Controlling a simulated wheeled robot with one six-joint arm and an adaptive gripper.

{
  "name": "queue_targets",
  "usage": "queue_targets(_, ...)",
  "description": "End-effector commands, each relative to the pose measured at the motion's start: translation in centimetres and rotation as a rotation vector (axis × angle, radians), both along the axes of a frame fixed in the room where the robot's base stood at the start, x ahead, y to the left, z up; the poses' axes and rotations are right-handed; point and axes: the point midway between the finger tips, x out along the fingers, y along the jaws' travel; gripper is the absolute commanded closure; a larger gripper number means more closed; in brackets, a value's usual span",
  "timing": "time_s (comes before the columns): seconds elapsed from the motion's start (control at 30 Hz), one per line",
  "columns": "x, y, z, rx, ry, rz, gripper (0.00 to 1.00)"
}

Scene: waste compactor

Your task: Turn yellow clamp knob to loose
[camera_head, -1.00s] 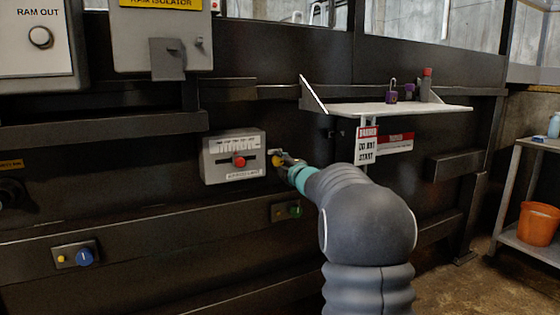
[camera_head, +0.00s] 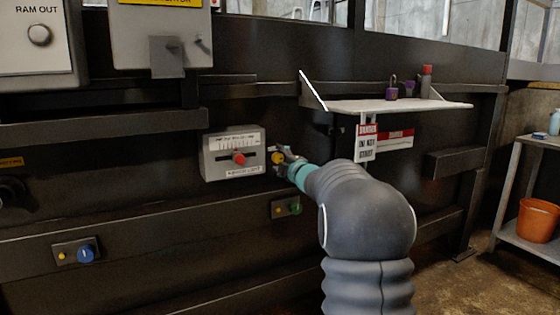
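The yellow clamp knob (camera_head: 278,158) is at the right end of the grey scale box (camera_head: 212,160), which is mounted on the dark machine wall. A red knob (camera_head: 239,158) sits on the slot in the box's face. My gripper (camera_head: 283,156) is at the yellow knob, coming from the right, with its fingers around or beside it. The fingers are small and partly hidden, so I cannot tell whether they touch the knob or how far they are closed. The scale's markings are too small to read.
A shelf (camera_head: 440,104) with a padlock (camera_head: 392,89) and a red-topped item juts out above my arm. Danger tags (camera_head: 366,143) hang under it. A small panel with a green button (camera_head: 295,208) is below my gripper. A blue knob (camera_head: 85,254) is at lower left.

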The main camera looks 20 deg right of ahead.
Motion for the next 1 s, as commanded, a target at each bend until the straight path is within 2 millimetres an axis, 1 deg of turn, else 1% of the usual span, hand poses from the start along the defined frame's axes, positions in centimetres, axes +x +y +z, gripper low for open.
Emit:
queue_targets(0.17, -0.4, 0.0, 0.0, 0.000, 0.000, -0.001, 0.38)
queue_targets(0.27, -1.4, -0.1, 0.1, 0.000, 0.000, -0.001, 0.38)
queue_targets(0.37, -3.0, -0.1, 0.0, 0.001, 0.000, -0.002, 0.38)
queue_targets(0.6, -7.8, -0.3, -0.1, -0.001, -0.001, -0.002, 0.38)
queue_targets(0.7, -9.5, -0.3, -0.2, 0.000, -0.001, -0.001, 0.38)
queue_targets(0.83, -11.0, -0.5, -0.3, 0.000, 0.000, -0.002, 0.38)
queue_targets(1.0, -11.9, -0.4, -0.3, 0.000, 0.000, 0.000, 0.38)
